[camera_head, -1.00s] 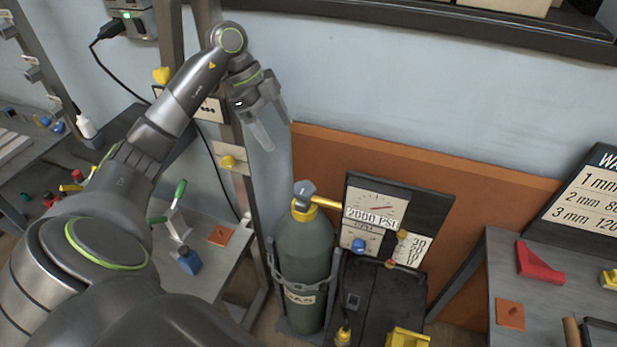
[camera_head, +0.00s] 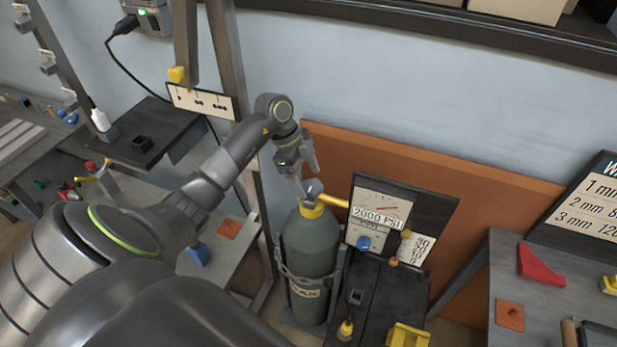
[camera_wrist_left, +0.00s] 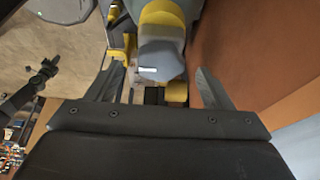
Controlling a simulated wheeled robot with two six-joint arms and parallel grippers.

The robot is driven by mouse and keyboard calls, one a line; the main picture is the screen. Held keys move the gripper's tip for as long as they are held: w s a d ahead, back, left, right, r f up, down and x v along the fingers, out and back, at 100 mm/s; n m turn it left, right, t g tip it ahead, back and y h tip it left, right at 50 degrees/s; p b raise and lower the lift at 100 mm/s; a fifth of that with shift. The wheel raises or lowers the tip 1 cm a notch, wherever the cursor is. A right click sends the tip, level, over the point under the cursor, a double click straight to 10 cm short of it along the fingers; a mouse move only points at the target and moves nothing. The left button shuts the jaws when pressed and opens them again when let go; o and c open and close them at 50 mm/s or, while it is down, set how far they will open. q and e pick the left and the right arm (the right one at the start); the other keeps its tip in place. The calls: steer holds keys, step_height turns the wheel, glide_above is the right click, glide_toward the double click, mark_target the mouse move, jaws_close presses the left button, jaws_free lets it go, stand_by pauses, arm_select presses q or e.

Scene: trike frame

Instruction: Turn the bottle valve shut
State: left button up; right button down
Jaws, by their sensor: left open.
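The green gas bottle (camera_head: 310,245) stands upright in a grey holder, with a yellow collar at its neck. On top sits the blue-grey bottle valve (camera_head: 313,188), and a yellow arm runs right from it toward the gauge panel. My left gripper (camera_head: 309,180) is at the valve, pointing down at it, its fingers open. In the left wrist view the valve (camera_wrist_left: 160,60) lies between the two spread fingers of my left gripper (camera_wrist_left: 162,88), with gaps on both sides. I cannot tell whether either finger touches it.
A gauge panel (camera_head: 383,205) reading 2000 PSI stands right of the bottle on a black welder box (camera_head: 378,290). An orange-brown board (camera_head: 450,190) is behind. A grey table (camera_head: 545,285) with a red wedge (camera_head: 540,263) is at right.

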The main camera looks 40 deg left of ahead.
arm_select(q)
steer(key=shift+x, duration=0.85)
steer(key=shift+c, duration=0.4)
steer(key=c, duration=0.9)
